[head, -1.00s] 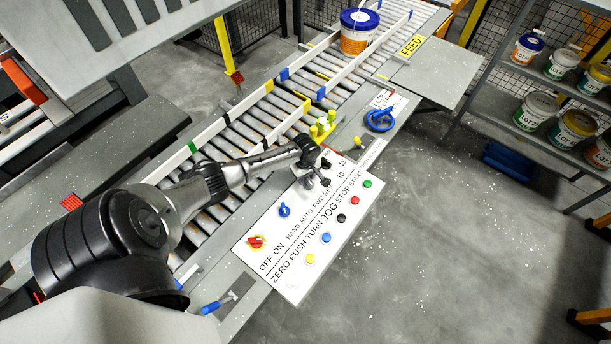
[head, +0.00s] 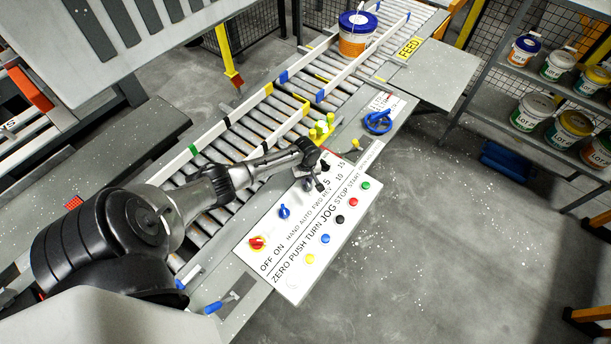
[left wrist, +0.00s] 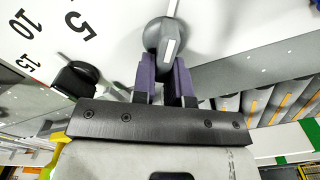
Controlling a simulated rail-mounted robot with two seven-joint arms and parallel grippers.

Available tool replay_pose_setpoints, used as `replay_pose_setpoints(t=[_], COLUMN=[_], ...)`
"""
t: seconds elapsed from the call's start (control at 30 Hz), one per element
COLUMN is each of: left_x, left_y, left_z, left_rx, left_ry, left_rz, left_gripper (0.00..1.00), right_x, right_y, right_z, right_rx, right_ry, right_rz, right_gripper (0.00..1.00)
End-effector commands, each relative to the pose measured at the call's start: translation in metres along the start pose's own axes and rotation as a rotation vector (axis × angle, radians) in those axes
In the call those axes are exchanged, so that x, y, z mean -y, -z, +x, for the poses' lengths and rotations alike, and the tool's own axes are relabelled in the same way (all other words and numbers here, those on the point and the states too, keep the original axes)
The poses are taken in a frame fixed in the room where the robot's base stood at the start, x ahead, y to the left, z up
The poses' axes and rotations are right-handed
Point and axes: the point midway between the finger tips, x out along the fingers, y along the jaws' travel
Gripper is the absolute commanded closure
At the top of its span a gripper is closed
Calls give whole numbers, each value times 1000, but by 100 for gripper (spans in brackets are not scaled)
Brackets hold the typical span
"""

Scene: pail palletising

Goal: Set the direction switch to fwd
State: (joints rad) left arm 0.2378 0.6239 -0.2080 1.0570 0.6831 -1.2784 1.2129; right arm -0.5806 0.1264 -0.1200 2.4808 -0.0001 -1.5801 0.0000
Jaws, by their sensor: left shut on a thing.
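The direction switch is a dark grey round knob with a white pointer line; it shows in the left wrist view (left wrist: 166,42). It sits on the white control panel (head: 301,262), above the printed FWD REV label. My left gripper (head: 309,184) is over it in the head view and hides most of it. In the left wrist view the two purple fingers of my left gripper (left wrist: 166,76) are closed on the knob, one at each side. Which label the pointer faces I cannot tell. My right gripper is in neither view.
A black dial (left wrist: 75,79) with numbers stands close beside the switch. A blue ring handle (head: 378,122) is farther up. The roller conveyor runs along the left.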

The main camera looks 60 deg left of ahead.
Motion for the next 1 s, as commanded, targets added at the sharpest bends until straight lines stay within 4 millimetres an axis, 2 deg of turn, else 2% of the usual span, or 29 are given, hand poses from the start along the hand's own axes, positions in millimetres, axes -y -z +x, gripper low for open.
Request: replay_pose_setpoints(t=[0.27,0.3,0.53,0.83,1.0], left_x=[0,0,0,0,0], left_y=[0,0,0,0,1], left_z=[0,0,0,-4,-27], left_rx=[0,0,0,-1,-2], left_ry=[0,0,0,-1,-2], left_rz=[6,6,5,4,5], left_gripper=[100,82,61,61,61], right_x=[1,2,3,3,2], right_y=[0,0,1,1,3], right_z=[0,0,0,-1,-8], right_rx=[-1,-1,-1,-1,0], right_ry=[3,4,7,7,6], right_rz=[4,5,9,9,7], right_gripper=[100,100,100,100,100])
